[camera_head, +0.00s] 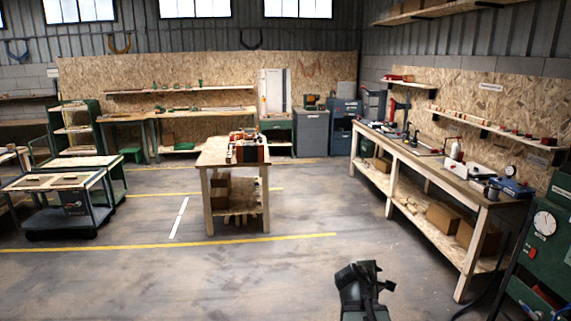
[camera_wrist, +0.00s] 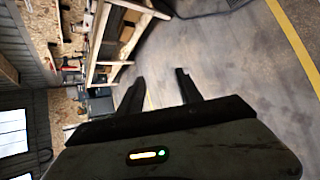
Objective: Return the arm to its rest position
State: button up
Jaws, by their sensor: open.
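My gripper (camera_head: 378,278) shows at the bottom of the head view, right of the middle, above the bare floor. In the wrist view the two dark fingers of my gripper (camera_wrist: 160,88) stand apart with nothing between them but floor behind. The gripper is open and empty. It touches no bench or other object that I can see. Most of my arm is out of the head view below the lower edge.
A long workbench (camera_head: 455,187) with tools runs along the right wall, and a green machine (camera_head: 540,255) stands at the lower right. A wooden table (camera_head: 218,158) stands mid-room, with a cart (camera_head: 70,200) at left. The concrete floor (camera_head: 270,285) in front is clear.

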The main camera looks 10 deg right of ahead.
jog(key=s+a+f+m+g+y, duration=0.2)
jog(key=s+a+f+m, duration=0.1)
jog(key=a, duration=0.4)
jog(key=s+a+f+m+g+y, duration=0.2)
jog(key=s+a+f+m+y, duration=0.1)
jog(key=s+a+m, duration=0.2)
jog(key=s+a+f+m+g+y, duration=0.3)
jog(key=s+a+f+m, duration=0.1)
jog(key=a, duration=0.5)
jog(key=shift+s+a+m, duration=0.2)
jog(key=shift+a+m, duration=0.1)
jog(key=shift+m, duration=0.5)
